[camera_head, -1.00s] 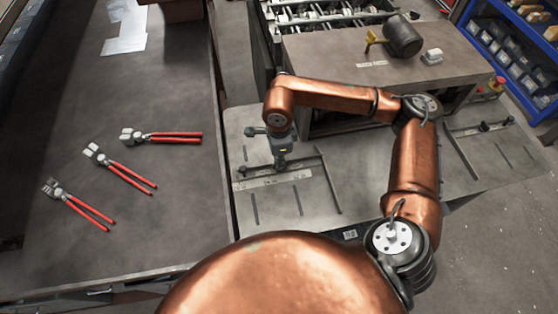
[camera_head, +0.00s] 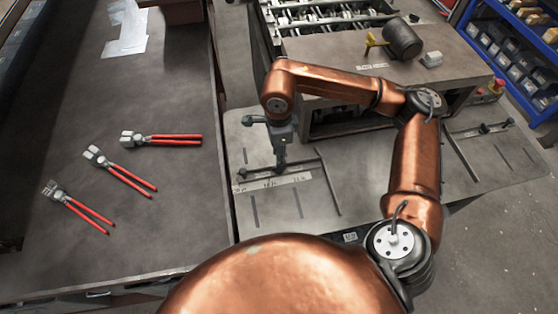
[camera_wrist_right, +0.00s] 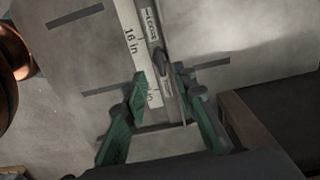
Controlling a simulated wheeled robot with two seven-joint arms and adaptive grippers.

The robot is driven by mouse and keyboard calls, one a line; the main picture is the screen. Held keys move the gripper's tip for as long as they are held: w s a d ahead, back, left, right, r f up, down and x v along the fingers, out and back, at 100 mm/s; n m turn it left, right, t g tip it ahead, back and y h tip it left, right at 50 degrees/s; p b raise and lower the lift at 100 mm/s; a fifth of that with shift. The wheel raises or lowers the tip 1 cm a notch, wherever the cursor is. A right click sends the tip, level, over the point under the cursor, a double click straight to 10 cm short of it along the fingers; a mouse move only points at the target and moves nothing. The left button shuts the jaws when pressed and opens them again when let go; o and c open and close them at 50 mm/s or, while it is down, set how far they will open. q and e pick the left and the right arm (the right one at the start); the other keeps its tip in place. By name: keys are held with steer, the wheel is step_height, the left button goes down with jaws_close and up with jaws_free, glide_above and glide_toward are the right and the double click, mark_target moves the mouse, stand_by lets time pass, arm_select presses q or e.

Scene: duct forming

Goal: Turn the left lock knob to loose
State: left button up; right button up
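The left lock knob (camera_wrist_right: 161,62) is a small dark lever in the right wrist view, on a narrow bar beside a white ruler and a small label. It points roughly along the bar. My right gripper (camera_wrist_right: 168,88) has green fingers spread apart, with nothing held between them. The knob shows just beyond the fingertips, apart from them. In the head view my right gripper (camera_head: 281,158) points down over the left guide bar (camera_head: 306,159) and hides most of the knob there. My left gripper is not in view.
The left ruler (camera_head: 272,183) lies on the grey plate (camera_head: 350,180). A similar right bar with a knob (camera_head: 485,128) sits further right. Several red-handled pliers (camera_head: 175,139) lie on the left table.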

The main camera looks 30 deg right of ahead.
step_height(320, 180, up, 6)
steer(key=shift+r, duration=0.15)
stand_by(0.6)
